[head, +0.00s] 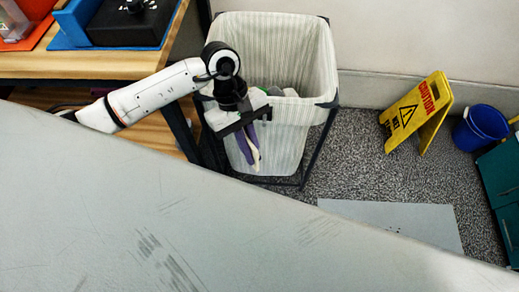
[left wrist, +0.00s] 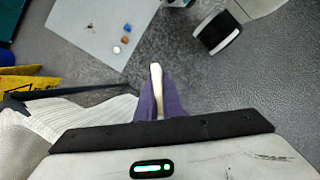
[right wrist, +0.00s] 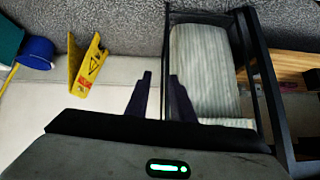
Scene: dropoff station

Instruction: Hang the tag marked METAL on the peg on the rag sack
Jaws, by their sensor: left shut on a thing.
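The rag sack (head: 300,55) is a white striped bag in a black frame, standing on the floor beside the wooden table; part of it shows in the left wrist view (left wrist: 70,117). My left gripper (head: 248,150) is in front of the sack's near side, pointing down. Its purple fingers are shut on a thin cream piece, seen nearly edge-on (left wrist: 157,78); no marking is readable, so I cannot tell if it is the METAL tag. No peg can be made out. My right gripper (right wrist: 158,82) is open and empty, with the sack (right wrist: 205,70) beyond it.
A yellow caution sign (head: 415,112) and a blue bucket (head: 482,126) stand right of the sack. A pale mat (head: 400,216) lies on the speckled floor. A wooden table (head: 95,65) is at left. A large grey surface hides the lower part of the head view.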

